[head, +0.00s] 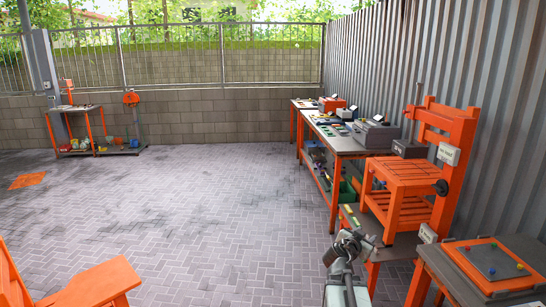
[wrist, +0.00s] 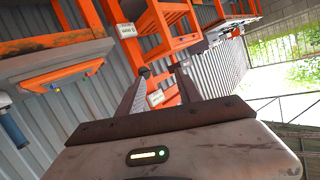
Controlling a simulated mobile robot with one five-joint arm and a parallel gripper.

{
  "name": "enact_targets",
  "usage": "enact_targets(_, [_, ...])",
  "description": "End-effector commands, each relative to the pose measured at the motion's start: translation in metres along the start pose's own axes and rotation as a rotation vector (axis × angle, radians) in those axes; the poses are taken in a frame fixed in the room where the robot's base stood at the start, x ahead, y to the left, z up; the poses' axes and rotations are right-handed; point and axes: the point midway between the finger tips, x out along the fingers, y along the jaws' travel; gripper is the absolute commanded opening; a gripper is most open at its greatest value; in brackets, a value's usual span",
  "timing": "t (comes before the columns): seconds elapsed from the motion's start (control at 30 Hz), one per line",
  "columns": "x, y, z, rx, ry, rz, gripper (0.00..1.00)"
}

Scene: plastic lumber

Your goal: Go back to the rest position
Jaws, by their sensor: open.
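My gripper (head: 350,248) shows low in the head view, in front of the workbenches on the right. In the wrist view my gripper (wrist: 160,70) has its two dark fingers spread apart, with nothing between them. The wrist view is strongly tilted. Beyond the fingers it shows part of the orange press frame (wrist: 165,22) and the corrugated metal wall (wrist: 215,72). The gripper appears to touch nothing, though its exact gap to the benches cannot be told.
An orange press (head: 455,150) and a long workbench (head: 345,145) line the right wall. A table with an orange-edged board (head: 510,282) stands at the lower right. An orange chair-like object (head: 85,285) is at the lower left. The paved floor (head: 200,210) between is clear.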

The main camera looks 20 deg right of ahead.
Motion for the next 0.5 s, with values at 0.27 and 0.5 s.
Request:
enact_targets(0.27, [-0.145,-0.144,0.143,-0.221,-0.434,-0.132,0.42])
enact_targets(0.5, [-0.292,-0.144,0.264,-0.661,-1.015,-0.314,0.42])
